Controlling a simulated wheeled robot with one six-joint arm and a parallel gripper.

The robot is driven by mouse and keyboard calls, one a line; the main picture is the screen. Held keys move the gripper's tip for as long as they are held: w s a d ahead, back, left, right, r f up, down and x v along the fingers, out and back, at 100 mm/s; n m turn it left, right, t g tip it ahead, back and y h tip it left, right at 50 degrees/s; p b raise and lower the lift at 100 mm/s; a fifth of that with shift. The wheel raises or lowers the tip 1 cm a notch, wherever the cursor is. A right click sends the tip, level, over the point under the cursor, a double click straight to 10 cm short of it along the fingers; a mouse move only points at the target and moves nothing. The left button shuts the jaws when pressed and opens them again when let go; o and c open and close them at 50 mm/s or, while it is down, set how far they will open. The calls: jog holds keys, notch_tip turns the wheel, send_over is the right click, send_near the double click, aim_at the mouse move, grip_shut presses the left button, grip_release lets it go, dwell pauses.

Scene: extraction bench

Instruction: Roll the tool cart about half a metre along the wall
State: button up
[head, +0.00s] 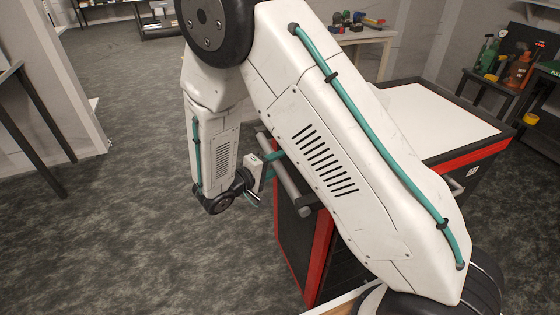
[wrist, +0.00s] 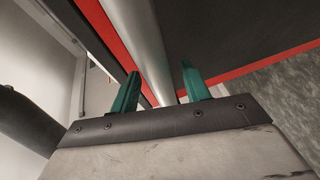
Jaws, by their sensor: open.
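The tool cart (head: 425,118) stands right of centre in the head view, black with red edges and a white top. My arm hides part of it. Its grey handle bar (head: 288,184) sticks out from the left end and also shows in the wrist view (wrist: 143,42). My gripper (head: 266,178) is at this bar, with its teal fingers apart. In the wrist view the bar runs between the two fingers of my gripper (wrist: 160,74). I cannot tell whether either finger touches it.
Grey floor (head: 110,230) is open left of the cart. A pale partition wall (head: 62,95) and a dark-legged table (head: 35,125) stand at the left. A table with small tools (head: 362,38) is behind the cart. A bench with bottles (head: 490,85) is at the right.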

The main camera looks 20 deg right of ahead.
jog(key=shift+x, duration=1.25)
jog(key=shift+s, duration=0.1)
grip_shut()
